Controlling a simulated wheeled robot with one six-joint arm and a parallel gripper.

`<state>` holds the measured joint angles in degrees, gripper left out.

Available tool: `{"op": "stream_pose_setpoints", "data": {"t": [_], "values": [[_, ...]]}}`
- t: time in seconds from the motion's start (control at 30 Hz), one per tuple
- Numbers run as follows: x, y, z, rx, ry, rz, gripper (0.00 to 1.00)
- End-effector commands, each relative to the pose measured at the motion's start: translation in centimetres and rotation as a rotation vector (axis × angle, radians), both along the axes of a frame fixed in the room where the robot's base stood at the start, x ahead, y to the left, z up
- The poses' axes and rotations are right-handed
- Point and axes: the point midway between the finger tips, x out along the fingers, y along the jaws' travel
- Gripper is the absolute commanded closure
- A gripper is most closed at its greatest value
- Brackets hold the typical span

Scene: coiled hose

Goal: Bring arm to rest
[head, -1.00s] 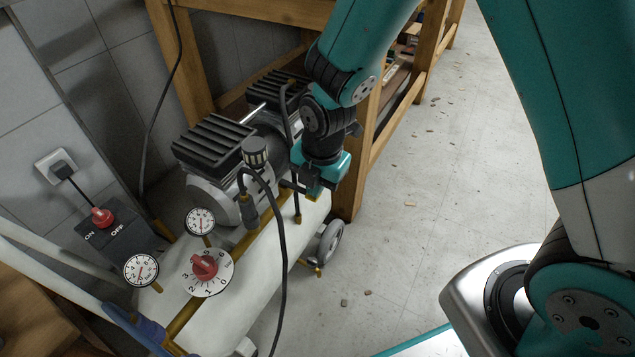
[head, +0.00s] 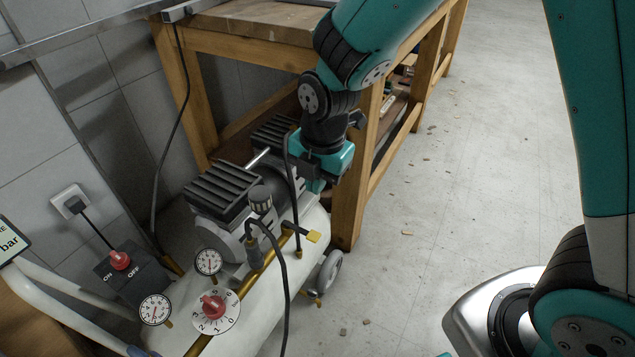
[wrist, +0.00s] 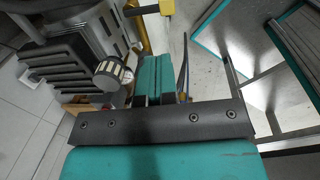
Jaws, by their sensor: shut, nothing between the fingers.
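My gripper (head: 316,186) hangs behind the compressor's filter cap, above the far end of the white tank. In the wrist view its teal fingers (wrist: 155,75) are together with nothing between them. A yellow valve lever (head: 315,236) on the tank lies below the gripper, apart from it. The lever also shows at the top of the wrist view (wrist: 166,7). The fingertips are partly hidden in the head view.
The compressor (head: 222,190) with ribbed motor, gauges and red dial (head: 213,305) stands close by. A black hose (head: 284,300) hangs in front of the tank. A wooden workbench (head: 250,32) stands behind my arm. Floor (head: 440,200) to the right is mostly clear.

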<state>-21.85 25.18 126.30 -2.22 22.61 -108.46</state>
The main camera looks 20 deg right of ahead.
Motion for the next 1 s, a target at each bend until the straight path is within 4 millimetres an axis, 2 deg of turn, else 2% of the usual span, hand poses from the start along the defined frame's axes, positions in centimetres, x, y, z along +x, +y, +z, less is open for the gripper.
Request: {"op": "stream_pose_setpoints", "data": {"t": [0.33, 0.47, 0.57, 0.7, 0.8, 1.0], "values": [[0.0, 0.0, 0.0, 0.002, 0.0, -0.004, 1.0], [-0.8, 0.1, 1.3, 0.031, 0.01, -0.1, 1.0], [-2.4, 0.1, 3.8, 0.089, 0.038, -0.294, 1.0], [-6.2, 0.2, 8.0, 0.187, 0.123, -0.675, 1.0], [-9.2, 0.2, 10.4, 0.237, 0.197, -0.933, 1.0], [-14.0, -0.1, 13.3, 0.285, 0.321, -1.325, 1.0]]}}
